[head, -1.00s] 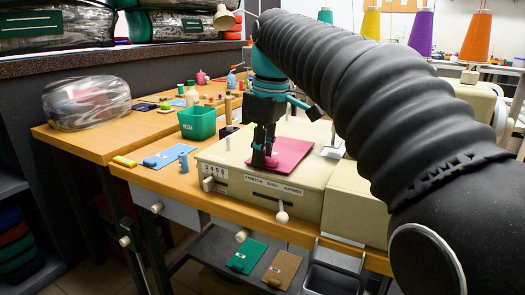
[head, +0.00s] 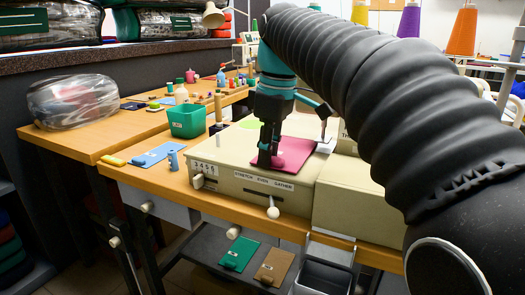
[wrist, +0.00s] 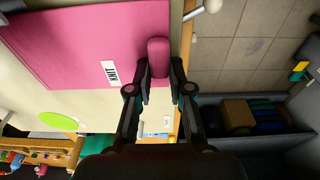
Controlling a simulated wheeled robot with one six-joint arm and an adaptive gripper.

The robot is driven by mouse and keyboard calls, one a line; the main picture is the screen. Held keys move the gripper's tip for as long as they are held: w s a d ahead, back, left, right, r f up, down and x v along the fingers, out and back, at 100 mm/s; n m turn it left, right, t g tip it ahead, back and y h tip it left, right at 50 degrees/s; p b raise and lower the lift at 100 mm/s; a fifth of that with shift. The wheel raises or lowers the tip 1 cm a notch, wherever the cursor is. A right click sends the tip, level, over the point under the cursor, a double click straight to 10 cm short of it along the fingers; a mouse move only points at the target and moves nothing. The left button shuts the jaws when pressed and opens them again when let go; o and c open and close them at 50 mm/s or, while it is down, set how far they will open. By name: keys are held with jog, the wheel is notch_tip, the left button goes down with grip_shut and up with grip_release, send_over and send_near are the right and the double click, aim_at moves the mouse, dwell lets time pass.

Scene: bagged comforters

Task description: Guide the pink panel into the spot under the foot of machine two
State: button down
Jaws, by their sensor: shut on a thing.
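The flat pink panel (head: 298,148) lies on or just above the cream bed of a sewing machine (head: 235,158). My gripper (head: 266,160) is shut on the raised pink grip at the panel's near left edge. In the wrist view the fingertips (wrist: 159,72) pinch this rounded grip (wrist: 158,52), and the panel (wrist: 90,38) spreads to the left with a white "KNIT" label. A white plate (head: 326,145) touches or lies close to the panel's right side, below what seems to be the machine's foot (head: 323,128). My arm hides much of the machine's upper part.
A bagged comforter (head: 72,101) sits farther left. Green (head: 240,253) and brown (head: 274,266) panels lie on a lower shelf.

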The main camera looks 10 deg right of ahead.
aim_at(284, 161)
jog(key=shift+s+d, duration=0.45)
jog(key=shift+d, duration=0.2)
jog(key=shift+d, duration=0.1)
jog(key=shift+s+d, duration=0.55)
jog(key=shift+d, duration=0.15)
jog(key=shift+f, duration=0.15)
dwell(0.3)
jog(key=shift+c, duration=1.7)
grip_release()
jog(key=shift+s+d+r+p, duration=0.1)
jog(key=shift+d+r+p, duration=0.05)
jog(key=shift+r+p, duration=2.1)
jog(key=shift+s+d+r, duration=0.1)
jog(key=shift+r, duration=1.1)
